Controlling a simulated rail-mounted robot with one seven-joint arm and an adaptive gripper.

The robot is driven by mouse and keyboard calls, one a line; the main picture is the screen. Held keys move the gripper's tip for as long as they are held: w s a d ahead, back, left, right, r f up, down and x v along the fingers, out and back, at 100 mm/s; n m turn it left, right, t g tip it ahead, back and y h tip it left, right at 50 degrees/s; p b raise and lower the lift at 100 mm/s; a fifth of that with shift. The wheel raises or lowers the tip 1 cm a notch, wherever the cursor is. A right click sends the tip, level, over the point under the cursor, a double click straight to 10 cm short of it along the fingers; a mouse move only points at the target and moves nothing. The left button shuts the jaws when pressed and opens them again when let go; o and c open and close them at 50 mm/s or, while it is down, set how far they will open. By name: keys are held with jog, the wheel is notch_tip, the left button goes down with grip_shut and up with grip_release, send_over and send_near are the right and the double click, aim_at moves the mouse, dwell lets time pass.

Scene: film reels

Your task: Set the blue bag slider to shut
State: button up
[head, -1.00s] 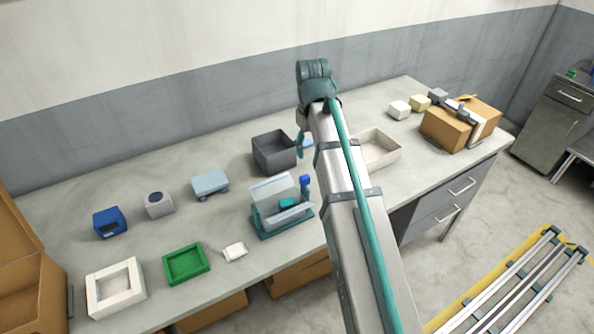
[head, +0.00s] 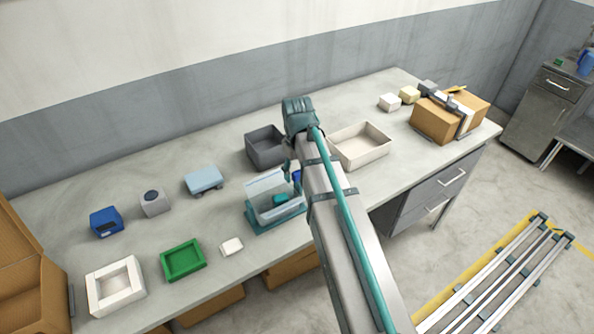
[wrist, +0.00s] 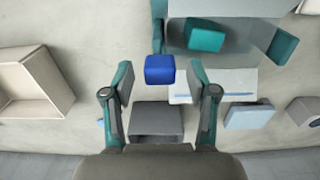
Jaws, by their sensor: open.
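The blue slider (wrist: 160,69) is a small blue block on a teal rail (wrist: 158,32) beside a clear bag holder (head: 262,222). A teal block (wrist: 205,36) lies inside the clear part. In the head view the blue slider (head: 297,176) shows only as a sliver behind my arm. My gripper (wrist: 161,66) is open, with one finger on each side of the blue slider as seen in the wrist view. I cannot tell whether the fingers touch it or how far above it they are. In the head view my gripper (head: 289,168) is mostly hidden by my arm.
A dark grey bin (head: 252,151) stands behind the holder and a cream tray (head: 340,160) to its right. A light blue box (head: 203,181), a green tray (head: 183,261) and a small white block (head: 231,247) are to its left. Bare tabletop surrounds them.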

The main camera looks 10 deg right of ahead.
jog(key=shift+f, duration=0.4)
grip_shut()
